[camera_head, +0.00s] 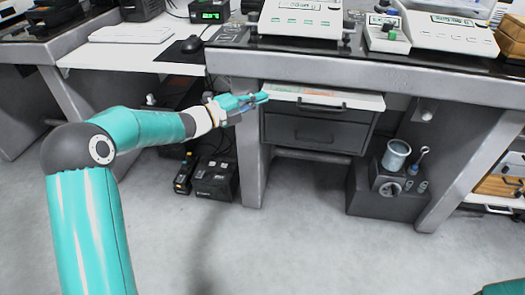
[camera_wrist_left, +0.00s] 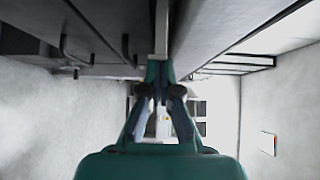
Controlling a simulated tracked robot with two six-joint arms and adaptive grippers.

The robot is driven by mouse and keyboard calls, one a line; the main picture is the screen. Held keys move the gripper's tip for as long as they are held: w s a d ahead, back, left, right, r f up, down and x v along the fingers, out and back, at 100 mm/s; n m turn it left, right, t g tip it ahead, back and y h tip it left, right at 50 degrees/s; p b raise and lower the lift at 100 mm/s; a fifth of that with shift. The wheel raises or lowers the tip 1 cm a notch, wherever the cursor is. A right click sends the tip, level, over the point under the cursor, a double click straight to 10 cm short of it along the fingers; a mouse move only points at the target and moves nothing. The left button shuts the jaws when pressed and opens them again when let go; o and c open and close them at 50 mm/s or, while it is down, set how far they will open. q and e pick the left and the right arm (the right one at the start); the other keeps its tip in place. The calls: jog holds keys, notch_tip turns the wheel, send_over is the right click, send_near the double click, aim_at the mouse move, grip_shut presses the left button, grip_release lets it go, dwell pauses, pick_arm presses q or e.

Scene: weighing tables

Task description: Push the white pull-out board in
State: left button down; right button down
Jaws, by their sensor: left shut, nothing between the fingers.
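The white pull-out board (camera_head: 365,102) sticks out from under the front table, above a dark drawer unit, with flat reddish and greenish items on it. In the left wrist view the board (camera_wrist_left: 161,28) shows as a narrow pale strip beyond the fingertips. My left gripper (camera_head: 262,97) is shut and empty at the left end of the board's front edge. In the left wrist view its fingertips (camera_wrist_left: 160,68) line up with the strip; I cannot tell whether they touch it. My right gripper is out of view.
The dark drawers (camera_head: 315,132) with bar handles sit below the board. The grey table edge (camera_head: 330,62) runs above it. A dark box (camera_head: 215,178) stands on the floor left of the table leg. A metal cup (camera_head: 396,155) stands on a unit at right. The floor in front is clear.

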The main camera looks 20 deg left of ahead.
pick_arm(q)
jog(key=w, duration=0.2)
jog(key=shift+w+r, duration=0.1)
jog(key=shift+w, duration=0.3)
